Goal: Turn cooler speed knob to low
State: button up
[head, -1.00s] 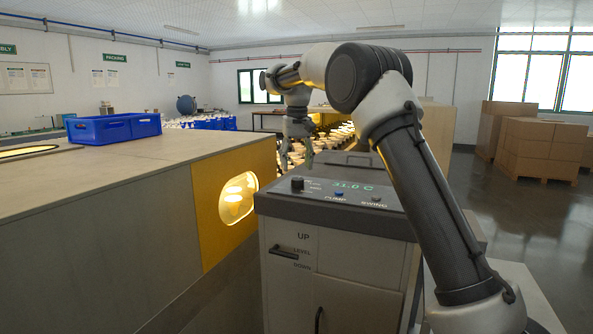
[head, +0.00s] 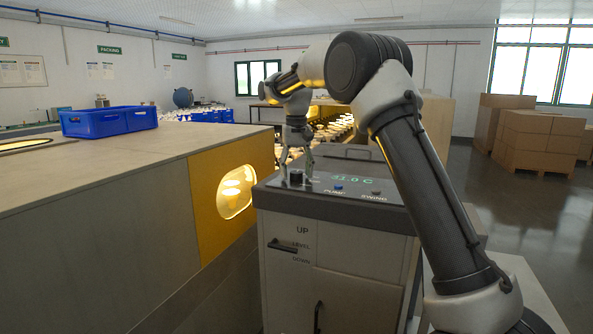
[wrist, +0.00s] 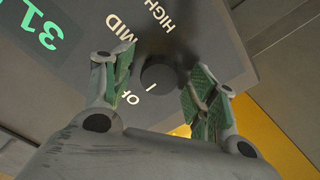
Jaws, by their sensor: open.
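The cooler (head: 335,230) is a grey cabinet with a dark top panel. Its black round speed knob (head: 296,176) sits at the panel's left end. In the wrist view the knob (wrist: 158,76) shows between my fingers, with a light pointer mark and the labels HIGH, MID and a partly hidden OF beside it. The LOW label is not readable. My gripper (head: 297,168) points down over the knob, fingers spread on either side. In the wrist view my gripper (wrist: 162,88) is open, with green-padded fingers apart from the knob; contact does not show.
The panel also has a green display (head: 352,181), a blue PUMP button (head: 338,187) and a SWING control (head: 376,193). A lever (head: 283,246) is on the front. A wooden-topped counter (head: 120,165) with a yellow panel (head: 203,215) stands close on the left.

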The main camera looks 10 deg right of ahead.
jog(key=c, duration=1)
jog(key=shift+m, duration=0.3)
jog(key=m, duration=0.3)
jog(key=shift+m, duration=0.3)
jog(key=shift+a+m, duration=0.1)
jog(key=shift+m, duration=2.1)
jog(key=o, duration=1)
